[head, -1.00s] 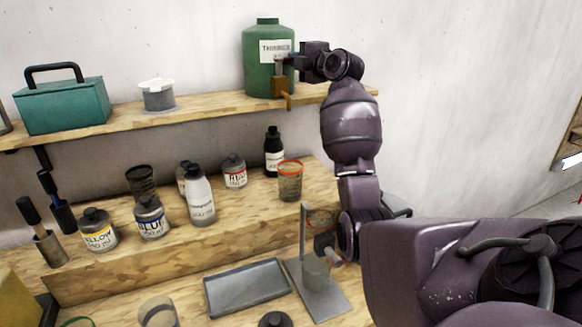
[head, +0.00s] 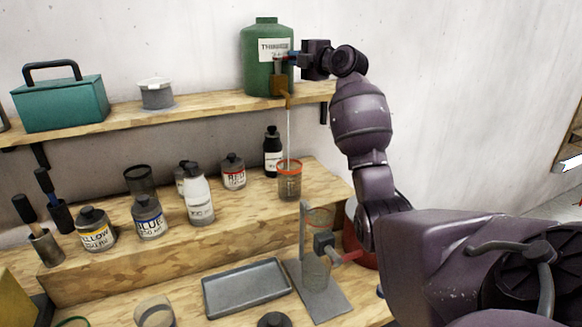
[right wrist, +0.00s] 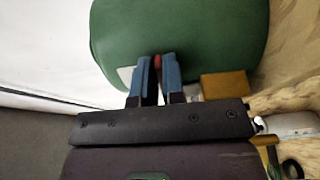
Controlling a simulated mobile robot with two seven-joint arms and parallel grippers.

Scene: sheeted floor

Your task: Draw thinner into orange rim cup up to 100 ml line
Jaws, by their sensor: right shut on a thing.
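The green thinner jug (head: 262,75) stands on the upper shelf, its tap and spout (head: 288,97) hanging past the front edge. My right gripper (head: 290,56) is at the tap. In the right wrist view its blue fingers are shut on the small red tap lever (right wrist: 158,63), in front of the jug (right wrist: 195,28). A thin pale stream (head: 289,130) runs from the spout down into the orange rim cup (head: 289,187), which stands upright on the lower shelf. The liquid level and the 100 ml line are too small to tell. My left gripper is not in view.
Paint bottles, including yellow (head: 96,231), blue (head: 149,218) and red (head: 233,172), stand left of the cup. A grey tray (head: 247,288) and a stand with a red-handled clamp (head: 330,300) are below. A teal box (head: 62,103) is on the upper shelf.

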